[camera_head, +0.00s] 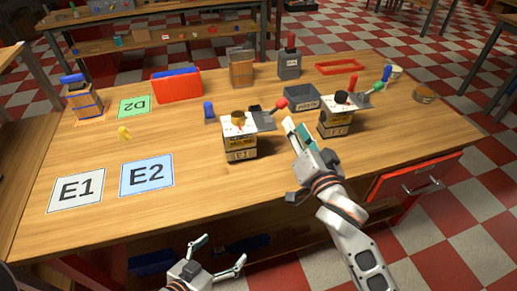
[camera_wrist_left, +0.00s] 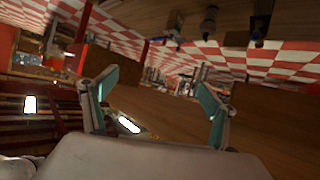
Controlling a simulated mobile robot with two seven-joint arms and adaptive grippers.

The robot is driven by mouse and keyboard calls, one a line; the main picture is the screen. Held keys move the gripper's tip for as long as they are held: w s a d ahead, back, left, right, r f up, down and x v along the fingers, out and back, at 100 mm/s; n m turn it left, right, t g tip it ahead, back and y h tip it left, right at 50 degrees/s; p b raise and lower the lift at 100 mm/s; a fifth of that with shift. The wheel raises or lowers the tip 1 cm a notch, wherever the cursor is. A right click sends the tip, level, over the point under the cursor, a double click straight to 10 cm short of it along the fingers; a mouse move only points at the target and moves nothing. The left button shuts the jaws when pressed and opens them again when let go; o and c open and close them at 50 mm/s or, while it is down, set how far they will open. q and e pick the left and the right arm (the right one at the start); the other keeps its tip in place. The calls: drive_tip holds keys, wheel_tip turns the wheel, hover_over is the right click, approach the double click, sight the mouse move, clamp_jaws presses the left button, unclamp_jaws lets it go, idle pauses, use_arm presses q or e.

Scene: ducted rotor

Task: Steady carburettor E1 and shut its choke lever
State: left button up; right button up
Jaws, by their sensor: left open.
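Carburettor E1 (camera_head: 240,143) stands upright on the wooden table, a boxy white-topped unit on a dark labelled base with a brass-coloured round top. Its lever with a red knob (camera_head: 281,104) sticks out to the right and slightly up. My right gripper (camera_head: 294,126) is above the table just right of E1, apart from its body; its fingers look close together, and whether they are shut is unclear. My left gripper (camera_head: 224,249) is open and empty below the table's front edge, well short of E1; its spread fingers also show in the left wrist view (camera_wrist_left: 157,92).
Behind are a grey tray (camera_head: 301,97), a blue item (camera_head: 209,112) and a red bin (camera_head: 177,86). Cards E1 (camera_head: 77,190) and E2 (camera_head: 147,176) lie left; the front table is clear.

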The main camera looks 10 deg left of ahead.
sight(241, 146)
use_arm(q)
drive_tip(key=w+d+r+n+t+h, duration=0.25)
drive_tip(key=d+r, duration=0.25)
drive_tip(key=r, duration=0.3)
drive_tip(key=w+d+r+n+t+h, duration=0.15)
drive_tip(key=d+r+h, duration=0.25)
drive_tip(key=r, duration=0.5)
drive_tip(key=w+a+r+n+t+y, duration=0.25)
drive_tip(key=w+n+y, duration=0.35)
drive_tip(key=n, duration=0.6)
drive_tip(key=w+a+r+n+t+y, duration=0.1)
drive_tip(key=w+r+n+t+y, duration=0.35)
drive_tip(key=n, duration=0.75)
drive_tip(key=w+f+n+g+y, duration=0.1)
drive_tip(key=w+f+n+y, duration=0.1)
drive_tip(key=n, duration=0.3)
drive_tip(key=w+a+f+n+g+y, duration=0.1)
drive_tip(key=w+n+g+y, duration=0.1)
drive_tip(key=n, duration=0.3)
drive_tip(key=w+f+n+g+y, duration=0.2)
drive_tip(key=n+y, duration=0.1)
drive_tip(key=n, duration=0.1)
drive_tip(key=shift+w+a+f+n, duration=0.1)
drive_tip(key=shift+a+f+n, duration=0.2)
drive_tip(key=shift+f+n, duration=0.1)
drive_tip(key=shift+w+f+n+g+y, duration=0.25)
drive_tip(key=shift+f+n+g+y, duration=0.15)
drive_tip(key=shift+n+g, duration=0.1)
drive_tip(key=x, duration=0.7)
drive_tip(key=shift+w, duration=0.2)
